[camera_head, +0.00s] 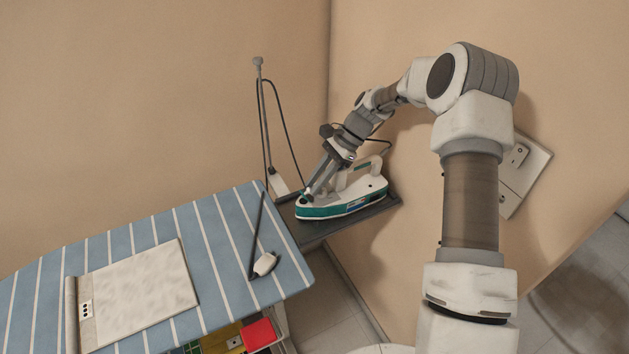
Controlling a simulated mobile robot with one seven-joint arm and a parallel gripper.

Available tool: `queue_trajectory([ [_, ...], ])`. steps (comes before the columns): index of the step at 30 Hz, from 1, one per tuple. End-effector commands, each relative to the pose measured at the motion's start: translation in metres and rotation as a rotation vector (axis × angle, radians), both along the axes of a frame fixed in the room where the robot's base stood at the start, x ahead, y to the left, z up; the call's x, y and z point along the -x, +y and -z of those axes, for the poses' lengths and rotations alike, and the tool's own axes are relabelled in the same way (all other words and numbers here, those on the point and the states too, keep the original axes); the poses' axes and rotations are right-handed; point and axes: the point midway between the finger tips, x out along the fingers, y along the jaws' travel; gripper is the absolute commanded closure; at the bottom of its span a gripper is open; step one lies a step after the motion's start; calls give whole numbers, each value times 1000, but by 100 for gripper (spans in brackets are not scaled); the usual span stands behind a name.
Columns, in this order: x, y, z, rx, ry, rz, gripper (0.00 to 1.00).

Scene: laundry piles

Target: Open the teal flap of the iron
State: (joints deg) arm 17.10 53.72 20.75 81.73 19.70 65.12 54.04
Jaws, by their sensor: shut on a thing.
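The iron (345,199) is white with a teal lower body. It rests on a dark tray (322,228) at the right end of the ironing board, its pointed end toward the left. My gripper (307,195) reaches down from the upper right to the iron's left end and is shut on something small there. That is where a teal flap would sit, but the fingers cover the spot, and I cannot make out the flap or how far it is open.
The striped blue ironing board (215,240) is to the left, with a pale panel (145,290) and a small white object with a dark rod (264,263) on it. A cord pole (262,110) stands behind. A wall is close behind the iron. Colourful items (258,334) lie below the board.

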Motion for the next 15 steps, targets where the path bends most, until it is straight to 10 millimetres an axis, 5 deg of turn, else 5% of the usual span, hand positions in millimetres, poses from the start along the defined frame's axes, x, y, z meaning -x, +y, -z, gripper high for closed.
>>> queue_trajectory([
  [5,0,0,0,2,-1,1,100],
  [6,0,0,0,2,-1,1,70],
  [10,0,0,0,2,-2,1,48],
  [15,0,0,0,2,-2,1,48],
])
